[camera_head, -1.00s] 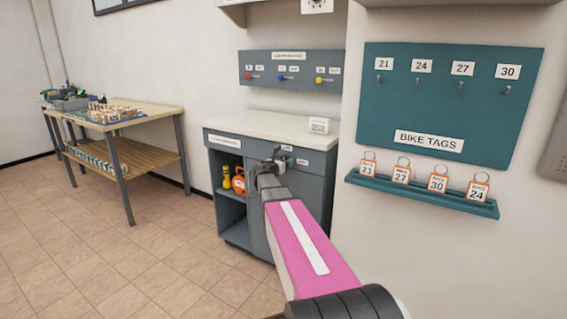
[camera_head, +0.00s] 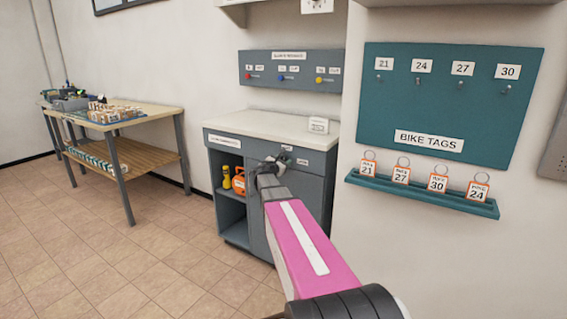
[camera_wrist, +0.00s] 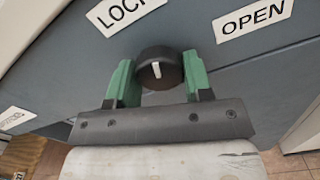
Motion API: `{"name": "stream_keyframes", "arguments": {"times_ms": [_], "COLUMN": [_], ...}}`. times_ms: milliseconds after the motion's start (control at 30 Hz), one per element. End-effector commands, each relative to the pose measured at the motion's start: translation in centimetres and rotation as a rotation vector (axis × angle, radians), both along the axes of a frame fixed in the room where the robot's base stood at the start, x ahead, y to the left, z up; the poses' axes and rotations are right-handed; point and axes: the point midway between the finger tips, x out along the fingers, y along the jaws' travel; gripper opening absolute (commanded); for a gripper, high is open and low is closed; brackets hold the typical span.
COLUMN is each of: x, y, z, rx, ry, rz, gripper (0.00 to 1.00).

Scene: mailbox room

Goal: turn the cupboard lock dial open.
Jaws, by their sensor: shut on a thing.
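The lock dial (camera_wrist: 158,64) is a round black knob with a white line, on the grey cupboard front. In the wrist view its line points roughly up, between a partly cut-off LOCK label (camera_wrist: 122,12) and an OPEN label (camera_wrist: 252,18). My gripper (camera_wrist: 159,76) has its two green fingers on either side of the dial, shut on it. In the head view my gripper (camera_head: 282,160) is at the upper front of the grey cupboard (camera_head: 312,193), and the dial is hidden or too small to make out.
The open shelf on the left holds a yellow item (camera_head: 226,177) and an orange item (camera_head: 239,182). A teal bike-tag board (camera_head: 450,105) and tag ledge (camera_head: 420,194) are on the wall at right. The floor at left is clear.

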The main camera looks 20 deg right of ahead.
Motion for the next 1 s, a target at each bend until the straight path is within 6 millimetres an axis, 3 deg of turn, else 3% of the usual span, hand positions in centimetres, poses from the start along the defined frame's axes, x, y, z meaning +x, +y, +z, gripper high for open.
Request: {"name": "stream_keyframes", "arguments": {"times_ms": [1000], "x": [0.03], "y": [0.11], "z": [0.11], "rx": [0.588], "ry": [-0.754], "rz": [-0.001], "gripper": [0.23]}}
